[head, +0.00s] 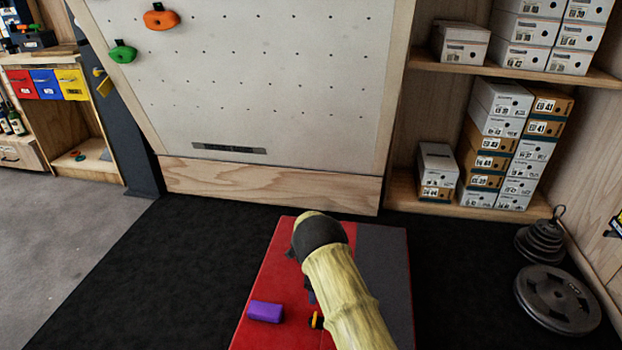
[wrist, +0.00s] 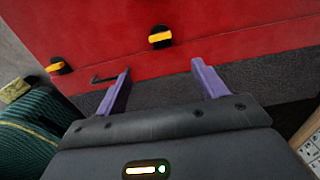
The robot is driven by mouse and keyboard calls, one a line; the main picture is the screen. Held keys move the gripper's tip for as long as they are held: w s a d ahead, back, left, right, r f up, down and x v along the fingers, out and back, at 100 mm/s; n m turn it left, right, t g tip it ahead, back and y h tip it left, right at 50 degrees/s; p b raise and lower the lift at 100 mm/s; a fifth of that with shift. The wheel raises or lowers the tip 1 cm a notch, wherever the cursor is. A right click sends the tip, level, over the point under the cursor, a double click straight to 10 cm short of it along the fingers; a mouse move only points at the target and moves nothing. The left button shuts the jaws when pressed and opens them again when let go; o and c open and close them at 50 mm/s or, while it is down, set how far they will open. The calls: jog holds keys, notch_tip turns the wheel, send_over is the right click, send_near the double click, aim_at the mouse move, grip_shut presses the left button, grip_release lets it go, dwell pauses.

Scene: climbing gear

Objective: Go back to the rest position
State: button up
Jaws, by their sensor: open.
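My gripper shows in the wrist view (wrist: 161,68) with its two purple fingers wide apart and nothing between them. In the head view my sleeved arm reaches over a red and grey mat (head: 275,268), and the fingers are mostly hidden behind it. The mat's red face (wrist: 230,18) and a dark grey strip lie beyond the fingertips in the wrist view. A purple block (head: 265,311) lies on the red part, left of my arm. A yellow-and-black piece (head: 316,320) lies beside the arm. The wrist view shows two such yellow-and-black pieces and a thin black bent rod (wrist: 105,78).
A pale climbing board (head: 260,80) with an orange hold (head: 161,18) and a green hold (head: 122,52) stands behind the mat. Shelves of shoeboxes (head: 490,150) stand at the right. Weight plates (head: 557,300) lie on the right floor. The black floor left of the mat is clear.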

jog(key=s+d+r+n+p, duration=0.1)
jog(key=s+d+r+n, duration=0.2)
jog(key=r, duration=0.4)
jog(key=s+d+r+n+t+p, duration=0.1)
jog(key=s+d+r+n, duration=0.2)
jog(key=r, duration=0.5)
jog(key=s+d+r+n+p, duration=0.1)
jog(key=s+d+r+n, duration=0.15)
jog(key=r, duration=0.45)
jog(key=s+d+r+n+t+p, duration=0.1)
jog(key=s+d+r+n+p, duration=0.1)
jog(key=s+r+n, duration=0.6)
jog(key=s+d+r+n+t+p, duration=0.1)
jog(key=s+d+r+n, duration=0.3)
jog(key=s, duration=0.8)
notch_tip(320, 180, up, 39)
jog(key=a+p, duration=0.1)
jog(key=p, duration=3.7)
jog(key=shift+s+a+f, duration=0.15)
jog(key=shift+s+a, duration=0.05)
jog(key=shift+s, duration=0.1)
